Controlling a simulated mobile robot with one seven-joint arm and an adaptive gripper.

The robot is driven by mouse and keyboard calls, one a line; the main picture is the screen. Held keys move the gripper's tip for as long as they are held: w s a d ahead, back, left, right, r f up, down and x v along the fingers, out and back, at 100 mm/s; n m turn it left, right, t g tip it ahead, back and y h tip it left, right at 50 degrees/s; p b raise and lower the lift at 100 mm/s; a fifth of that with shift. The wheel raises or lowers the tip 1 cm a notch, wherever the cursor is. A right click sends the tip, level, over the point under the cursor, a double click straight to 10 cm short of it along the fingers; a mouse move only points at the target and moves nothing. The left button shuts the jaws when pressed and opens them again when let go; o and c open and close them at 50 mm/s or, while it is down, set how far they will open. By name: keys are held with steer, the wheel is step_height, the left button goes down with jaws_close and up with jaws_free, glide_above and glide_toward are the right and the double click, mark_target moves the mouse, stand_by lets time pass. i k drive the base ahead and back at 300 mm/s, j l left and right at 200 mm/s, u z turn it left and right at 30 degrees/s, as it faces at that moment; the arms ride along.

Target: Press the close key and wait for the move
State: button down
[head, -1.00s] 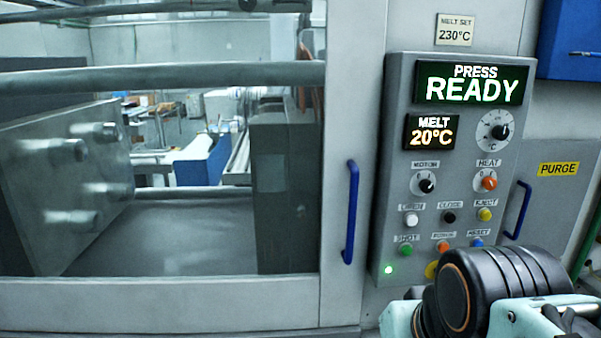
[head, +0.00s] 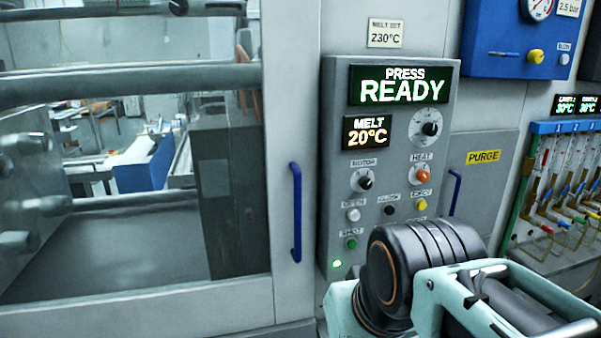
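The control panel (head: 335,160) stands upright right of the machine window. Its green screen (head: 403,85) reads PRESS READY, and a smaller screen (head: 367,131) reads MELT 20°C. The close key is the black button (head: 389,210) in the row between the white open key (head: 353,215) and the yellow eject key (head: 421,205). Its label is partly blurred. My arm covers the lower right of the panel, just below the close key. My gripper's fingers do not show.
A blue door handle (head: 296,212) is left of the panel. Behind the window two mould halves stand apart, the right one a dark block (head: 228,200). A blue box (head: 520,38) and a rack of coloured tubes (head: 570,180) are at the right. A PURGE sign (head: 483,157) marks the grey cabinet.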

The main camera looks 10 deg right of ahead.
mark_target(389, 209)
steer(key=z, duration=0.7)
